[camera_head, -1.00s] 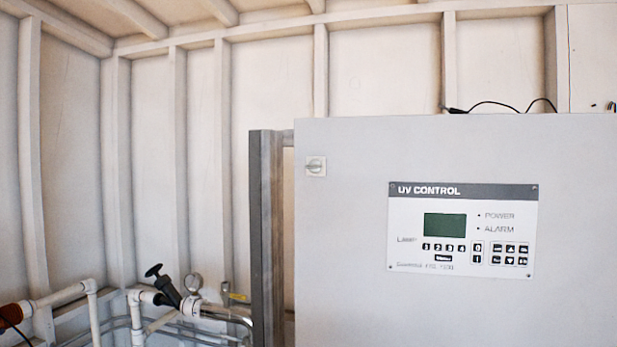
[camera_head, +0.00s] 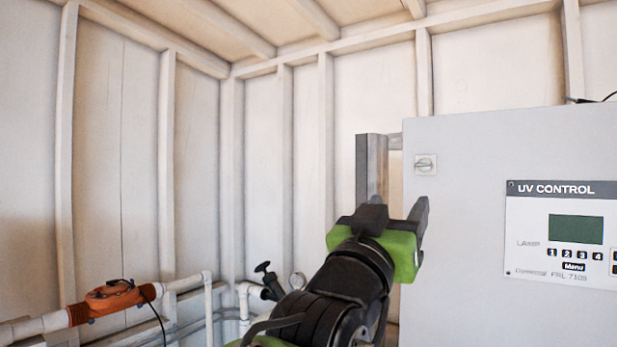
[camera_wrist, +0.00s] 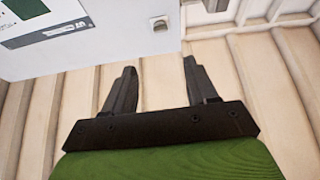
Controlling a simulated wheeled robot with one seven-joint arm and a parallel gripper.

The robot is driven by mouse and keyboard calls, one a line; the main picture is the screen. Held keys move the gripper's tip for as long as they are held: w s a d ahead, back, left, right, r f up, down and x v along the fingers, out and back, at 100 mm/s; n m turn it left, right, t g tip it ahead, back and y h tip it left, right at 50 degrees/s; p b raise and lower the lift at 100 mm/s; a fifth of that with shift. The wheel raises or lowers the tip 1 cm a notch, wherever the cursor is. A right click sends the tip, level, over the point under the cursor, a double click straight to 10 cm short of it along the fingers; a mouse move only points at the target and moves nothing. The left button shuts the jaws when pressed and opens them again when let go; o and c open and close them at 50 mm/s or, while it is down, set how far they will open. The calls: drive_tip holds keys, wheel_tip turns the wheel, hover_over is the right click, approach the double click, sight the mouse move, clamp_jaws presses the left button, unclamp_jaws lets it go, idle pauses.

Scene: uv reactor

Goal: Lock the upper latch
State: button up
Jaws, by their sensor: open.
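The upper latch (camera_head: 425,165) is a small square plate with a round knob near the top left corner of the grey UV control cabinet (camera_head: 455,225). It also shows in the wrist view (camera_wrist: 159,23), beyond the fingers and near the top middle. My gripper (camera_head: 398,212) is green and black and stands in front of the cabinet's left edge, lower in the picture than the latch and apart from it. In the wrist view my gripper (camera_wrist: 160,80) has its two dark fingers spread with nothing between them.
The control panel (camera_head: 565,232) with a green screen is on the cabinet door at right. A dark post (camera_head: 372,168) stands left of the cabinet. White pipes with an orange fitting (camera_head: 112,298) and a black-handled valve (camera_head: 268,280) run low at left. The space before the upper wall is clear.

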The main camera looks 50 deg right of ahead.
sight(422, 166)
drive_tip(key=p+x, duration=1)
drive_tip(key=x, duration=0.4)
drive_tip(key=shift+w+d, duration=0.15)
drive_tip(key=shift+d, duration=0.1)
drive_tip(key=shift+d+r+p, duration=0.1)
drive_tip(key=shift+d+p, duration=0.45)
drive_tip(key=shift+w, duration=0.1)
drive_tip(key=c, duration=1.1)
drive_tip(key=shift+o, duration=0.2)
